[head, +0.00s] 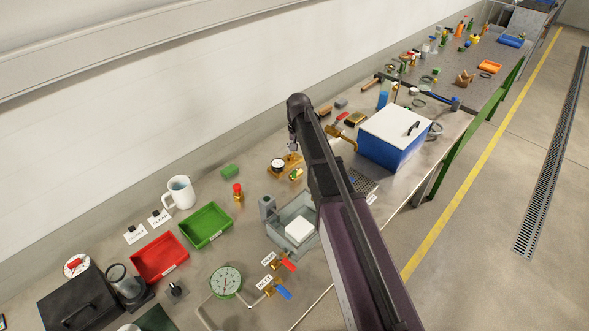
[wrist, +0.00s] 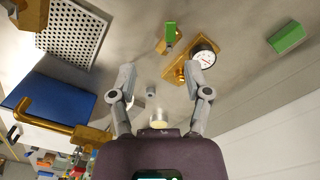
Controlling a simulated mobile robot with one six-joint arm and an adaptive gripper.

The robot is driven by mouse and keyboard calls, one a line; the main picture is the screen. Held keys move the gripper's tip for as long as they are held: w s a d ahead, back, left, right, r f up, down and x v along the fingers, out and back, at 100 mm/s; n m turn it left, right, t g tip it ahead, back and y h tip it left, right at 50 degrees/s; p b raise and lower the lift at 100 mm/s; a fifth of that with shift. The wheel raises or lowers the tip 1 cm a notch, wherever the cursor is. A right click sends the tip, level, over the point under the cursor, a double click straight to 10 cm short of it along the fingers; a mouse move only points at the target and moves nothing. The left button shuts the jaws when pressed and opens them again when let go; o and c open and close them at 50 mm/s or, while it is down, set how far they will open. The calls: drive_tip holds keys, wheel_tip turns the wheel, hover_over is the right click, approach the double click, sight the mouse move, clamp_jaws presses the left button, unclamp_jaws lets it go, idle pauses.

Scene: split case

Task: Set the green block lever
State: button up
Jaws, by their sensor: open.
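A small green lever (wrist: 170,32) sits on a brass valve piece (wrist: 163,46) at the top middle of the wrist view. A brass block with a round white gauge (wrist: 204,57) lies just right of it. In the head view the green lever (head: 297,173) is beside the brass gauge block (head: 285,163), left of my arm. My gripper (wrist: 162,78) is open, its two fingers apart with nothing held. The lever and gauge block appear beyond the fingertips, apart from them. In the head view my arm hides much of the nearby bench.
A loose green block (wrist: 288,37) lies right of the gauge; it also shows in the head view (head: 230,171). A blue box with white lid (head: 370,150) and a perforated plate (wrist: 74,30) are close by. A red-topped brass fitting (head: 237,192) stands near the green tray (head: 190,243).

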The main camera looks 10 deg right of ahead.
sight(294, 173)
drive_tip(key=w, duration=0.2)
drive_tip(key=w+a, duration=0.1)
drive_tip(key=shift+w+r, duration=0.1)
drive_tip(key=shift+r, duration=0.15)
drive_tip(key=shift+f, duration=0.1)
wheel_tip(294, 173, down, 14)
drive_tip(key=b, duration=1.3)
drive_tip(key=shift+r+b, duration=0.2)
drive_tip(key=shift+b, duration=0.1)
drive_tip(key=shift+c, duration=0.2)
clamp_jaws()
